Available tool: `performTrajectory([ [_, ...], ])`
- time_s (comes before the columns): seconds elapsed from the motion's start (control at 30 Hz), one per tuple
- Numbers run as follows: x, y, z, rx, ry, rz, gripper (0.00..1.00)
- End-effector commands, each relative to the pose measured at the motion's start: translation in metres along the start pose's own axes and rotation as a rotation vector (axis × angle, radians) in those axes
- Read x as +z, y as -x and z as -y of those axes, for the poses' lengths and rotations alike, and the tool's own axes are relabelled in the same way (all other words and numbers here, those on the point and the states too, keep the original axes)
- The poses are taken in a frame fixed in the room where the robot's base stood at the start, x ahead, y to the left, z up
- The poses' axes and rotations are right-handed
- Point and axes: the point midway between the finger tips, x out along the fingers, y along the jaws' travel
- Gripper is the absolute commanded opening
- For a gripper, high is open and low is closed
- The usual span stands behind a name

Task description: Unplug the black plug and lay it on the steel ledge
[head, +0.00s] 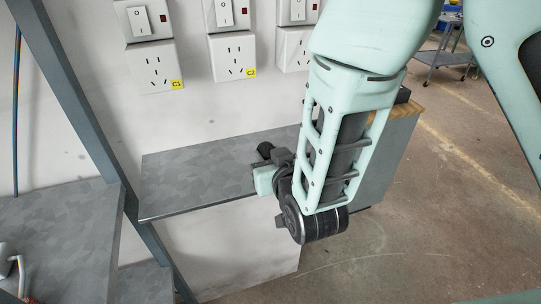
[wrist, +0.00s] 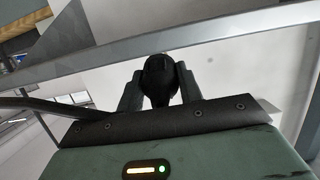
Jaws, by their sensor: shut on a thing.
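My gripper (wrist: 158,88) is shut on the black plug (wrist: 159,72), which sits between its two fingers in the wrist view. In the head view the gripper (head: 272,162) is over the right part of the steel ledge (head: 195,180), near its front edge. A dark round end, likely the plug (head: 265,149), shows just beyond it. The plug is apart from the wall sockets. Whether it touches the ledge I cannot tell. My arm hides part of the ledge's right side.
Sockets labelled C1 (head: 155,68) and C2 (head: 232,57) and a third socket (head: 293,50), partly hidden, are on the wall, with switches above. A slanted grey post (head: 80,95) stands left of the ledge. Another grey shelf (head: 60,240) is at lower left. The ledge's left half is clear.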

Motion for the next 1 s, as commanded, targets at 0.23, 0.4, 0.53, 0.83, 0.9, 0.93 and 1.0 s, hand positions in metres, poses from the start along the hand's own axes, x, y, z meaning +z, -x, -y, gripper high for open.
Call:
performTrajectory([
  [0.23, 0.0, 0.0, 0.0, 0.0, 0.0, 0.0, 0.61],
  [0.4, 0.0, 0.0, 0.0, 0.0, 0.0, 0.0, 0.61],
  [0.53, 0.0, 0.001, 0.0, -0.001, 0.0, 0.0, 0.61],
  [0.83, 0.001, 0.035, 0.001, -0.004, 0.0, -0.001, 0.61],
  [0.9, 0.001, 0.047, 0.002, -0.004, 0.0, 0.0, 0.61],
  [0.93, 0.002, 0.053, 0.002, -0.005, 0.0, 0.0, 0.61],
  [1.0, -0.002, 0.061, 0.001, -0.001, 0.002, 0.001, 0.61],
])
